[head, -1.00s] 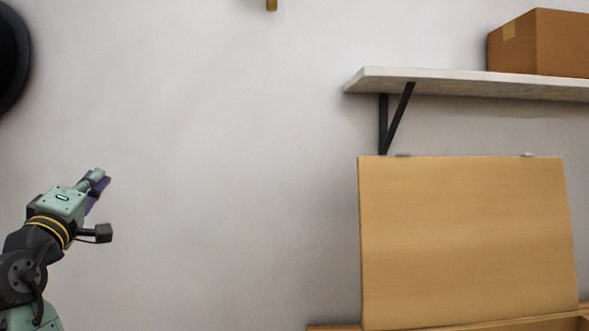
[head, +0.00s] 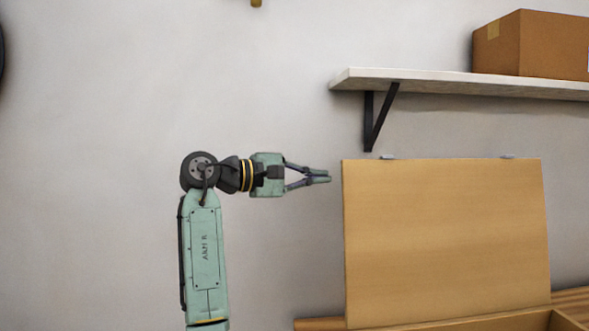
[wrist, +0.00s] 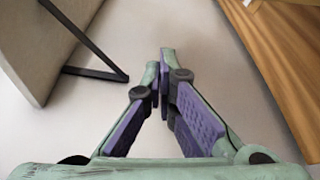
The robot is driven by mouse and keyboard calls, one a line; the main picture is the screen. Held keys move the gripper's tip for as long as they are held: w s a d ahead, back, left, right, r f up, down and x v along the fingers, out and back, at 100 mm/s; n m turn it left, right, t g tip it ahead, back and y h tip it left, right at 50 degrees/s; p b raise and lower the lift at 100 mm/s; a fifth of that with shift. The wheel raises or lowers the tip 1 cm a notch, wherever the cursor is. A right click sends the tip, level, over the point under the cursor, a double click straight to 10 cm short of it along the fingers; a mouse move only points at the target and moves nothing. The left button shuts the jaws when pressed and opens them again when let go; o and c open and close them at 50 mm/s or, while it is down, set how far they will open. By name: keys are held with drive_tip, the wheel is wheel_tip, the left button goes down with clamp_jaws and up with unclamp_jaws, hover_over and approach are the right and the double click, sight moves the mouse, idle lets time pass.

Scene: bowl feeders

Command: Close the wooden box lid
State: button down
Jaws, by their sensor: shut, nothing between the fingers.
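The wooden box lid (head: 445,240) stands upright, open, at the right of the head view. Part of the box rim (head: 535,318) shows below it at the bottom edge; most of the box is out of view. My gripper (head: 328,177) is shut and empty. It points right and appears just left of the lid's upper left edge, apart from it in the picture. In the wrist view the fingertips (wrist: 160,55) are together with nothing between them. A wooden panel, apparently the lid (wrist: 285,60), fills the upper right there.
A pale shelf (head: 450,85) on a black bracket (head: 378,120) is on the wall above the lid. A cardboard box (head: 535,45) sits on it. The shelf and bracket (wrist: 95,72) also show at left in the wrist view. The wall left of the lid is clear.

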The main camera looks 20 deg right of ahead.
drive_tip(key=s, duration=0.1)
drive_tip(key=s+p, duration=0.1)
drive_tip(key=s+d, duration=0.1)
drive_tip(key=shift+s+r, duration=0.3)
drive_tip(key=shift+r, duration=0.1)
drive_tip(key=shift+a, duration=0.1)
